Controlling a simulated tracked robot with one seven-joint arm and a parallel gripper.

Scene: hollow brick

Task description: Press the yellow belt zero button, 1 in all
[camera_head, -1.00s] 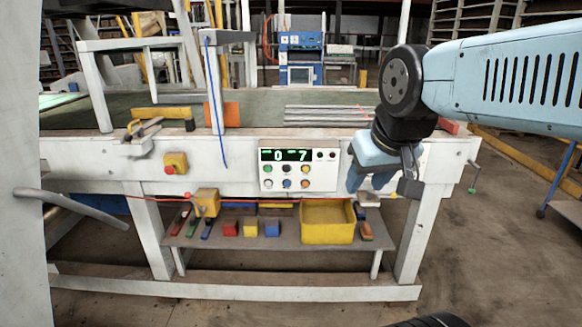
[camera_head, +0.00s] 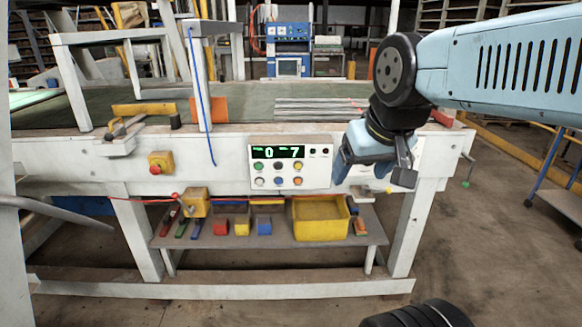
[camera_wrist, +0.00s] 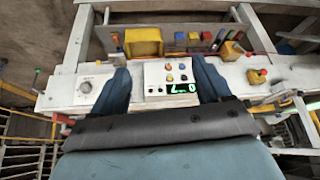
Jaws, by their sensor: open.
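The white control panel (camera_head: 290,165) is on the front of the white conveyor frame, with a green display reading 0 and 7. The yellow button (camera_head: 298,165) is at the right end of the panel's upper button row, above an orange one. In the wrist view the panel (camera_wrist: 160,90) appears upside down, and the yellow button (camera_wrist: 169,78) shows between my fingers. My gripper (camera_head: 362,168) is open and empty, just right of the panel in the head view. It also shows in the wrist view (camera_wrist: 163,76), its fingers either side of the panel. I cannot tell its distance from the panel.
A yellow box with a red button (camera_head: 160,163) is left of the panel. A lower shelf holds a yellow bin (camera_head: 320,221) and several coloured blocks. A conveyor belt (camera_head: 250,101) runs above, with metal rods on it. A blue-framed cart stands at right.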

